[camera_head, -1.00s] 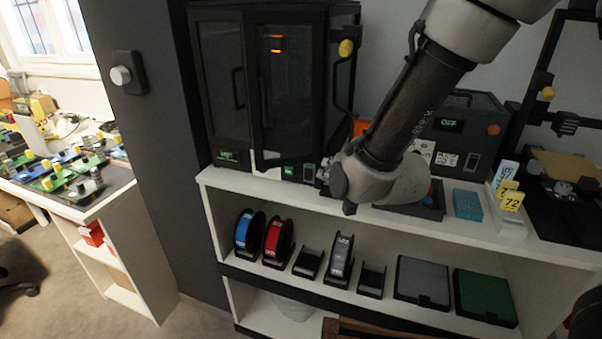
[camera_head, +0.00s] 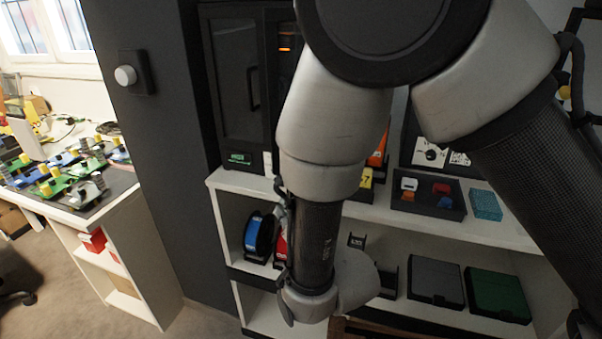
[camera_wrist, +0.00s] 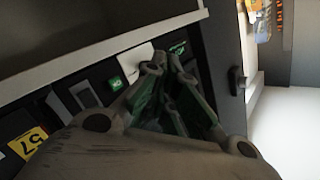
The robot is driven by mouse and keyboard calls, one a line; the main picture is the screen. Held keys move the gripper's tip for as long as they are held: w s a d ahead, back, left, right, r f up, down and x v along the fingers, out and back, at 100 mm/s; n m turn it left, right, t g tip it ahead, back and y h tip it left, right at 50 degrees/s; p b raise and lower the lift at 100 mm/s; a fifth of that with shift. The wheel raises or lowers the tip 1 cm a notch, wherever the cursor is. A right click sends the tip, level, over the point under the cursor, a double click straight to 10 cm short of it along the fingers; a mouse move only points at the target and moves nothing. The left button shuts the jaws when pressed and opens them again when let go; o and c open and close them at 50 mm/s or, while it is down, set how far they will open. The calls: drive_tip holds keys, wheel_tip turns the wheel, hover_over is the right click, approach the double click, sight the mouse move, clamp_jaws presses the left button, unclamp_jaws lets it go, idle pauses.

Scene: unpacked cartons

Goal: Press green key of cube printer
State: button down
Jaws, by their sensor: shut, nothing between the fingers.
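The cube printer (camera_head: 232,85) is a dark enclosure with glass doors at the back left of the white shelf unit. My arm covers its right part in the head view. A small green display (camera_head: 239,158) shows low on its front. In the wrist view the view is tilted; the green key (camera_wrist: 116,83) shows on the dark front, left of my gripper (camera_wrist: 170,70), with the green display (camera_wrist: 179,47) beyond the fingertips. The fingers are together and empty. I cannot tell whether they touch the printer. The key and my gripper are hidden in the head view.
A yellow number tag (camera_head: 366,180), a dark tray of coloured pieces (camera_head: 428,208) and a teal box (camera_head: 485,205) are on the shelf top. Below are a blue spool (camera_head: 259,236), a grey box (camera_head: 435,282) and a green box (camera_head: 498,294). A dark pillar (camera_head: 165,150) stands left.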

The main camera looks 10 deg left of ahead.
drive_tip(key=shift+w+d, duration=0.2)
drive_tip(key=shift+w, duration=2.05)
drive_tip(key=shift+w+d, duration=0.15)
drive_tip(key=shift+w, duration=2.05)
drive_tip(key=shift+w, duration=0.15)
drive_tip(key=shift+w, duration=0.25)
drive_tip(key=shift+w+d, duration=0.1)
drive_tip(key=shift+w, duration=0.4)
drive_tip(key=shift+s, duration=0.95)
